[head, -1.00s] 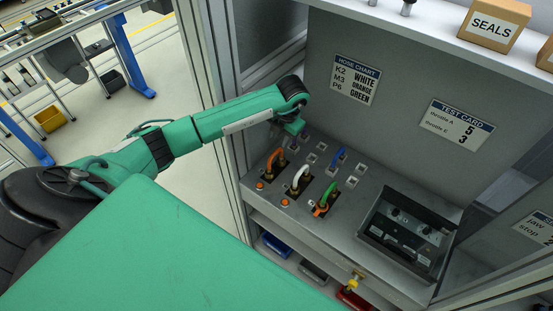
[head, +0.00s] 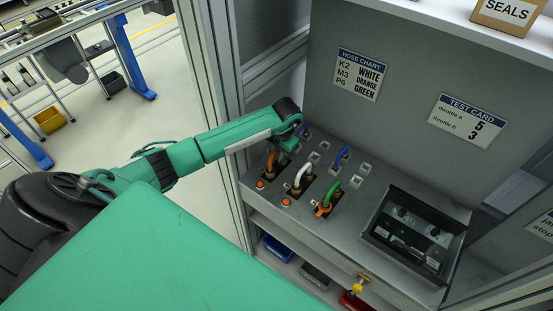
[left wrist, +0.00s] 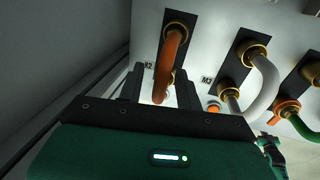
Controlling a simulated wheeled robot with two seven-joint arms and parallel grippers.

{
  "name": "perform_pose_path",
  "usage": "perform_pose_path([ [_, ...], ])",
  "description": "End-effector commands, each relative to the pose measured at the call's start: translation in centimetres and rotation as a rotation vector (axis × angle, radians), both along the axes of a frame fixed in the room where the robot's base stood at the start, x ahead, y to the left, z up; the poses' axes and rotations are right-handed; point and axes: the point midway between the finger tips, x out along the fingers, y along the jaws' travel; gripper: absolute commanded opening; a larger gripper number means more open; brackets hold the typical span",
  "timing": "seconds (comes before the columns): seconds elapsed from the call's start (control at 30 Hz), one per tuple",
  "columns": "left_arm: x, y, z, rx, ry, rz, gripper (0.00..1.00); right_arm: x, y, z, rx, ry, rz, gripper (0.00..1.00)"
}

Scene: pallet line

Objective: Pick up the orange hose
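The orange hose (head: 270,161) is a short arched loop with brass ends, at the left of the front row of sockets on the grey bench panel. In the left wrist view the hose (left wrist: 171,50) runs down the picture from a socket by a label that looks like K2. My left gripper (left wrist: 160,88) is over it, its dark fingers apart with the lower part of the hose between them. Gaps show on both sides, so it is not gripped. In the head view my arm's end hides the fingers. My right gripper is not in view.
A white hose (head: 302,176) and a green hose (head: 331,192) stand right of the orange one; a blue hose (head: 342,155) is behind. Orange buttons (head: 286,202) line the front. A wall holds the hose chart (head: 361,76).

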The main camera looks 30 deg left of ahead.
Motion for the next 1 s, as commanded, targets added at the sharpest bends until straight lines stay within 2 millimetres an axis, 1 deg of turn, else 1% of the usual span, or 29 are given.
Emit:
perform_pose_path([
  [0.07, 0.0, 0.0, 0.1, 0.000, -0.001, 0.000, 0.35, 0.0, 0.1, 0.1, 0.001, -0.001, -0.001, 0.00],
  [0.17, -0.1, -0.1, 0.2, 0.000, -0.001, 0.000, 0.18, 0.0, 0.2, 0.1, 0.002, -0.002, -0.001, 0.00],
  [0.23, -0.1, -0.1, 0.2, 0.000, -0.002, 0.000, 0.04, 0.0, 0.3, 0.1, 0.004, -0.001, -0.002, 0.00],
  [0.27, -0.1, -0.1, 0.2, 0.000, -0.002, 0.000, 0.00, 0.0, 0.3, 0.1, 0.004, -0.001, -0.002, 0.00],
  [0.57, 0.0, 0.0, 0.2, 0.000, -0.001, 0.001, 0.00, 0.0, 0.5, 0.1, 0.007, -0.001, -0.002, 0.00],
  [0.73, 0.1, 0.3, 1.0, -0.001, -0.001, 0.001, 0.00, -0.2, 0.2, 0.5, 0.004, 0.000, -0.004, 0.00],
  [0.87, 0.3, 0.5, 2.7, 0.000, -0.003, 0.003, 0.00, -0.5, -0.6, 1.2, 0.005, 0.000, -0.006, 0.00],
  [0.97, 0.3, 0.6, 4.8, 0.000, -0.004, 0.003, 0.00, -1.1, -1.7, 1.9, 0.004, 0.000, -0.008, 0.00],
  [1.0, 0.3, 0.8, 5.9, 0.001, -0.005, 0.003, 0.00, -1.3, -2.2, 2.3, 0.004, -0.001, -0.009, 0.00],
])
